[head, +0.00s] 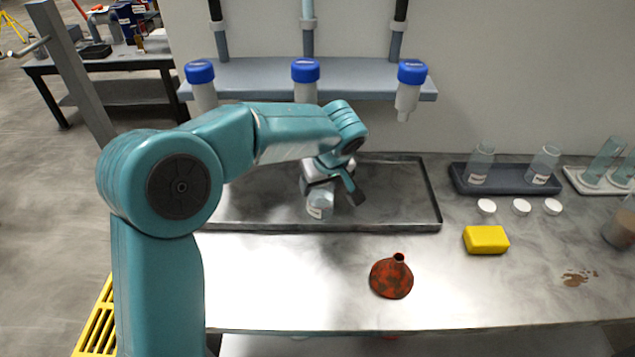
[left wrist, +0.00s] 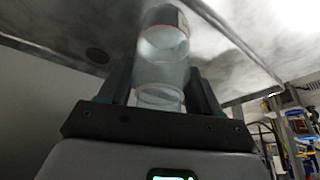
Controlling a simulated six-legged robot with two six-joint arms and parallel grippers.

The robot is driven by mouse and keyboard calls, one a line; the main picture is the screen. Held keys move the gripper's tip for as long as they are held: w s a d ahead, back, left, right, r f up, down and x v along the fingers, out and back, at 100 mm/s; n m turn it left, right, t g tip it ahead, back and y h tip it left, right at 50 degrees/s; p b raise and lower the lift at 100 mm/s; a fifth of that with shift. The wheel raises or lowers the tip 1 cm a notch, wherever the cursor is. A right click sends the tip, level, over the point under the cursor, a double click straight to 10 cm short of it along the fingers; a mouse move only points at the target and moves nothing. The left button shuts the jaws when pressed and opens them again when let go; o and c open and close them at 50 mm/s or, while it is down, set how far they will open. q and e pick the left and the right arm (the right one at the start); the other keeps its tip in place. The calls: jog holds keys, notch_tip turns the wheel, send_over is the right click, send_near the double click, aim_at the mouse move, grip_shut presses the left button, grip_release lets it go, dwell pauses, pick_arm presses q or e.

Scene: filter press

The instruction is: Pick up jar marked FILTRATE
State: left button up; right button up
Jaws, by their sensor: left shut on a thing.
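A clear jar (head: 320,204) with a pale label stands or hangs over the metal tray (head: 420,229) on the bench; I cannot tell whether its base touches the tray. The label's writing is too small to read. My left gripper (head: 334,186) is shut on this jar. In the left wrist view the jar (left wrist: 162,62) is between the two dark fingers (left wrist: 160,88), with a label near its far end. My right gripper is not in view.
Blue-capped filter units (head: 305,70) hang at a wall shelf (head: 260,75) above the tray. Right of the tray are a dark rack (head: 506,182) with labelled jars, white lids (head: 521,206), a yellow sponge (head: 486,239) and a brown spill (head: 580,278). A rusty funnel (head: 391,277) stands in front.

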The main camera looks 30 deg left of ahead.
pick_arm(q)
notch_tip(320, 180, up, 13)
jog(key=p, duration=0.1)
jog(key=shift+f, duration=0.2)
dwell(0.5)
jog(key=shift+s, duration=0.15)
dwell(0.8)
